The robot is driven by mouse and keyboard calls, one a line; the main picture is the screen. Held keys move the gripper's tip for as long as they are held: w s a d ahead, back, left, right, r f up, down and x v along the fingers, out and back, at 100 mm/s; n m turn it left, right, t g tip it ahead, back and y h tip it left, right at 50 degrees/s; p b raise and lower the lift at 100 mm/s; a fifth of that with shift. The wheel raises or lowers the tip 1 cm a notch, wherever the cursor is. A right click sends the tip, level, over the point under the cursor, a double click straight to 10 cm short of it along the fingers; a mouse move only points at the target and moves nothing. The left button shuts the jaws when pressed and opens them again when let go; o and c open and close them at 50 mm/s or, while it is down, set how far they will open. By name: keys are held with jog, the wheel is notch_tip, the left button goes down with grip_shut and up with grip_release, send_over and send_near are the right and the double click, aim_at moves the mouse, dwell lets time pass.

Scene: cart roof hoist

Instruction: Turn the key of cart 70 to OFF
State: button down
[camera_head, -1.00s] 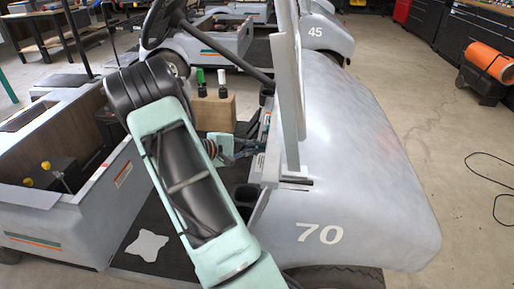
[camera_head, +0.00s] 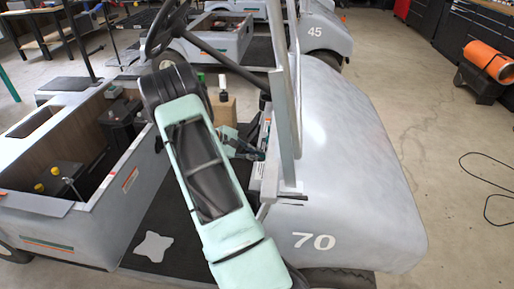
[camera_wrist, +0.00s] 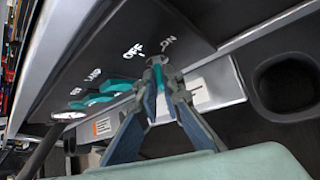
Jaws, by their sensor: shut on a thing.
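Cart 70 (camera_head: 360,190) is the grey cart in front of me, its number painted on the front body. In the wrist view its dark dash panel (camera_wrist: 120,35) carries the white words OFF and ON. The key (camera_wrist: 157,62) sits just below these words, with a teal part between my fingertips. My gripper (camera_wrist: 161,84) is shut on the key. The fingers hide part of it, so I cannot tell exactly which word it points to. In the head view my gripper (camera_head: 248,148) reaches the dash beside the windshield post, and the key is too small to make out.
Teal switches (camera_wrist: 115,86) sit left of the key on the panel. A dark round cup holder (camera_wrist: 287,85) is to the right. The steering wheel (camera_head: 165,25) and windshield post (camera_head: 285,125) stand near my arm.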

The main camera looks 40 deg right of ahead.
jog(key=shift+w+d+r+n+g+y+p, duration=0.1)
jog(key=shift+w+d+n+g+y+p, duration=0.1)
jog(key=shift+n+g+y+p, duration=0.6)
jog(key=shift+w+d+n+g+y+p, duration=0.15)
jog(key=shift+n+g+y, duration=0.3)
jog(key=shift+y, duration=0.65)
jog(key=c, duration=2.1)
grip_release()
jog(key=shift+r, duration=0.1)
jog(key=v, duration=1.1)
jog(key=shift+w+r, duration=0.25)
jog(key=shift+w, duration=0.15)
jog(key=shift+w+a, duration=0.1)
